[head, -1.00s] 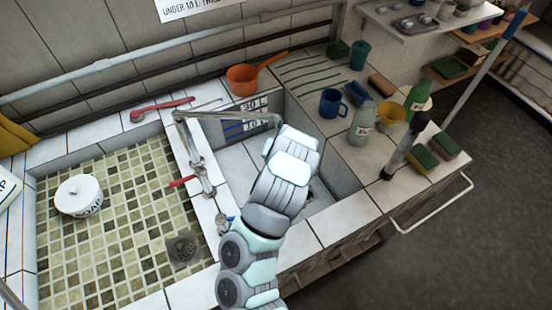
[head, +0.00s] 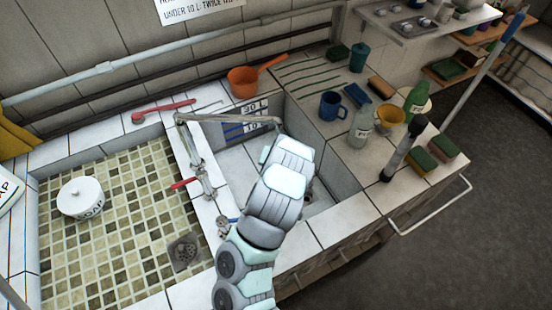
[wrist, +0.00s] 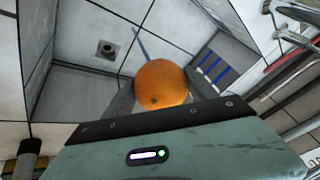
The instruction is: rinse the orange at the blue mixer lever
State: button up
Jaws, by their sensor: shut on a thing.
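The orange (wrist: 162,84) is held between the fingers of my gripper (wrist: 163,98) in the wrist view, over the right basin (head: 236,165). In the head view my arm hides both the orange and the gripper's fingers. The blue mixer lever (head: 225,221) is on the sink's divider, close to the left side of my arm. The grey mixer spout (head: 225,117) reaches right over the basin; part of the mixer shows at the wrist view's upper right (wrist: 292,10). A thin bluish line shows behind the orange; I cannot tell whether it is water.
A red lever (head: 184,183) sits on the divider. The left basin holds a white soap pot (head: 80,197). A blue mug (head: 330,104), a clear bottle (head: 361,126) and sponges (head: 421,160) stand on the right counter. An orange pan (head: 243,82) is behind the basin.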

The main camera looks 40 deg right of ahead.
jog(key=s+a+p, duration=0.2)
jog(key=s+a, duration=0.1)
jog(key=s, duration=0.2)
jog(key=shift+s+a+p, duration=0.15)
jog(key=shift+s+p, duration=0.25)
dwell(0.8)
dwell(0.5)
jog(key=s+a+r+p, duration=0.2)
jog(key=s+r+p, duration=0.2)
jog(key=p, duration=0.4)
jog(key=shift+s+a+p, duration=0.2)
jog(key=shift+p, duration=0.15)
jog(key=shift+w+f, duration=0.1)
dwell(0.6)
